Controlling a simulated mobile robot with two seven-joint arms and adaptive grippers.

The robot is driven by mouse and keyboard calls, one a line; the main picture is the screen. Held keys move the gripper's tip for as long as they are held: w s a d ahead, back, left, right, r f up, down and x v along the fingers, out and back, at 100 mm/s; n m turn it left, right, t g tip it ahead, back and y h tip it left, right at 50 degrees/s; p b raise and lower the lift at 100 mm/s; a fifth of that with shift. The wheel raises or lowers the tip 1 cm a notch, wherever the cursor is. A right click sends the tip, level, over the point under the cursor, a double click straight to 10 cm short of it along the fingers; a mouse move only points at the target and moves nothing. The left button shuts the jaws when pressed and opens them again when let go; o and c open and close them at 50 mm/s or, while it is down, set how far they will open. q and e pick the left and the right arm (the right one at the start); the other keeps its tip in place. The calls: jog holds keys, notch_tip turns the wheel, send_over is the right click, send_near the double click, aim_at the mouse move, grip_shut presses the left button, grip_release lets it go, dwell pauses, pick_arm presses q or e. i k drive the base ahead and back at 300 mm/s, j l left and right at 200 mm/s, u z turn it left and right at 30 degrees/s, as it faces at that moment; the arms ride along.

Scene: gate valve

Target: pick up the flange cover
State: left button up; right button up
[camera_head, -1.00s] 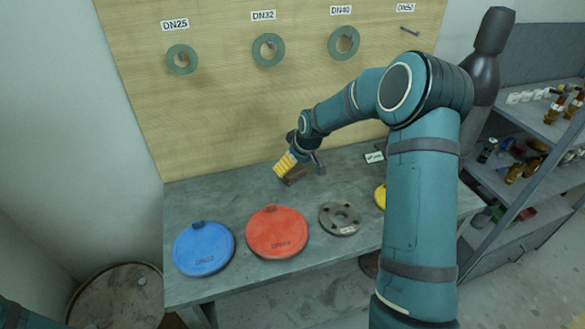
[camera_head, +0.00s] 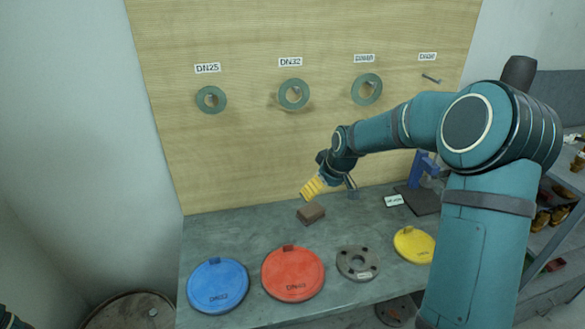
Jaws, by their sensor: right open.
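Three round flange covers, each with a small tab, lie flat on the grey workbench (camera_head: 225,238): a blue one (camera_head: 218,287), a red one (camera_head: 293,275) and a yellow one (camera_head: 412,244). My right arm hides part of the yellow one's right side. The covers carry dark lettering too blurred to read surely. My right gripper (camera_head: 332,192) is open and empty, with a yellow pad on its left finger. It is above the back of the bench, beyond the red cover and touching none of the covers. My left gripper is not in view.
A grey metal flange (camera_head: 344,266) lies between the red and yellow covers. A brown block (camera_head: 311,213) is just below my right gripper. Green rings (camera_head: 293,94) hang on the wooden board behind. A blue tool (camera_head: 424,165) stands back right. A barrel (camera_head: 120,312) stands lower left.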

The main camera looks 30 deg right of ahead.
aim_at(291, 274)
jog(key=k, duration=1)
